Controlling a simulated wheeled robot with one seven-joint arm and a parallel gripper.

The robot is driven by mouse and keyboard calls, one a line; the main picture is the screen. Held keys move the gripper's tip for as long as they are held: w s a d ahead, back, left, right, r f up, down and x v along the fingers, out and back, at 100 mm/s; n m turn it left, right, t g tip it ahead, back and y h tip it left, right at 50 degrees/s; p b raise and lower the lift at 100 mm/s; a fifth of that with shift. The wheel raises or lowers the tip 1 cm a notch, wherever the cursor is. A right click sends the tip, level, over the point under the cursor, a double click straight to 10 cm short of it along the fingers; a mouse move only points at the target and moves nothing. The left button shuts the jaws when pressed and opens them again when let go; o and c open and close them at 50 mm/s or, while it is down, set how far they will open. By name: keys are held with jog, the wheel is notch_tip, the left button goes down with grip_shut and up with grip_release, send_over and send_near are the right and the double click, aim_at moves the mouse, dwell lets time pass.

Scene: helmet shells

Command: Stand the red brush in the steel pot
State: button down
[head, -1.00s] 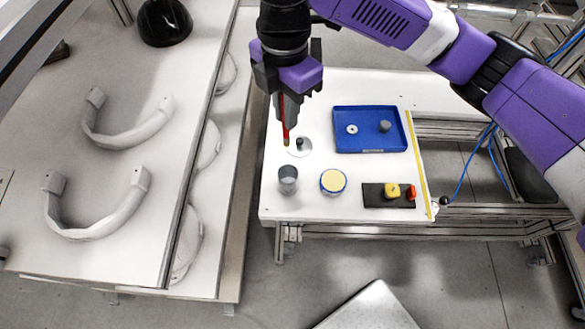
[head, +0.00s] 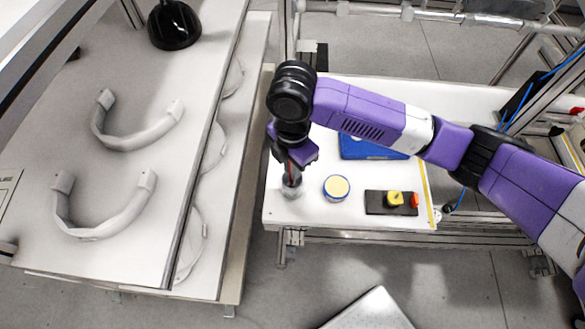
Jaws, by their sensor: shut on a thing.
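The steel pot (head: 291,191) stands near the front left corner of the white table. My gripper (head: 291,168) is directly above it, pointing down, and is shut on the red brush (head: 290,172). Only a thin red strip of the brush shows between the gripper and the pot. The brush's lower end appears to be at or inside the pot's mouth, but the gripper hides how deep it is and whether it touches the pot.
A round tin with a yellow top (head: 336,188) stands just right of the pot. A dark mat (head: 377,203) carries a yellow block (head: 395,199) and a red piece (head: 415,201). My arm partly covers the blue tray (head: 352,148). A bench with helmet shells is at left.

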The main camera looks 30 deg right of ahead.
jog(key=shift+f, duration=0.95)
jog(key=shift+f, duration=0.25)
jog(key=c, duration=1.5)
grip_release()
jog(key=shift+r, duration=0.1)
jog(key=shift+o, duration=0.2)
notch_tip(320, 180, up, 12)
jog(key=shift+r+b, duration=0.2)
jog(key=shift+b, duration=0.6)
